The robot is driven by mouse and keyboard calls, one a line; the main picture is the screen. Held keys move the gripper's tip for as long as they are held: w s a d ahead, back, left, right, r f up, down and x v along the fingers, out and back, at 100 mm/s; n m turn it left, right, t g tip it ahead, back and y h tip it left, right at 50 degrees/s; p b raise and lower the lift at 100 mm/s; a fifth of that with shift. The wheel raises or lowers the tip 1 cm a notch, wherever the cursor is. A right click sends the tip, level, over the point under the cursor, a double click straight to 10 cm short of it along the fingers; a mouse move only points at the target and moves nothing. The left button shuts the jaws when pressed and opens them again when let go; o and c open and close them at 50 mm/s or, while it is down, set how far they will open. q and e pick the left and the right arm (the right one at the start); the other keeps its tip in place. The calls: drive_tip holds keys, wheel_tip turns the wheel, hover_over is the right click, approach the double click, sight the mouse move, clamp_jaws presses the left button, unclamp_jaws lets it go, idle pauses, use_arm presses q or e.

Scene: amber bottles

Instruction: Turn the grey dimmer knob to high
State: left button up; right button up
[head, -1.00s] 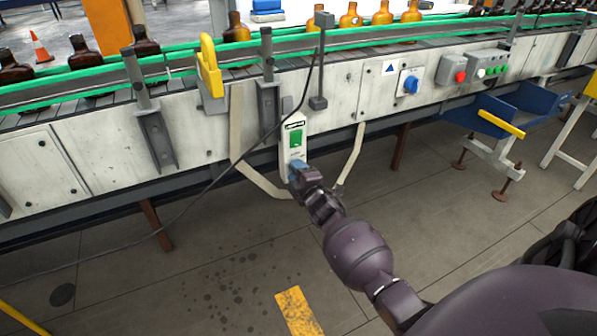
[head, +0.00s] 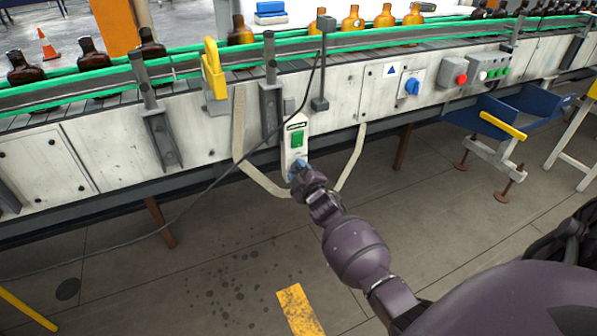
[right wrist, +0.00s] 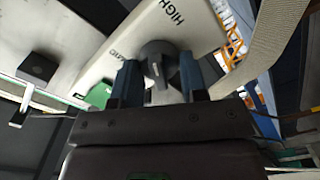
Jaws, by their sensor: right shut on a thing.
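The grey dimmer knob (right wrist: 157,62) sits on a white panel (right wrist: 125,48) in the right wrist view. The word HIGH (right wrist: 171,13) is printed above it, and another label beside it is partly covered. My right gripper (right wrist: 160,79) has its two blue-grey fingers on either side of the knob and is shut on it. In the head view the white panel (head: 286,158) hangs on the conveyor's front with a green switch (head: 297,139). My right gripper (head: 298,171) covers the knob there. My left gripper is not in view.
A conveyor with green rails (head: 190,64) carries amber bottles (head: 240,32) above the panel. A black cable (head: 225,174) hangs left of the panel. A blue rotary switch (head: 412,86) and a red button (head: 461,78) are at right. The floor below is open.

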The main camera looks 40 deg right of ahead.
drive_tip(key=o, duration=0.9)
drive_tip(key=shift+s+a, duration=0.15)
drive_tip(key=shift+s, duration=0.3)
drive_tip(key=p+v, duration=0.2)
drive_tip(key=v, duration=0.8)
drive_tip(key=shift+w, duration=0.1)
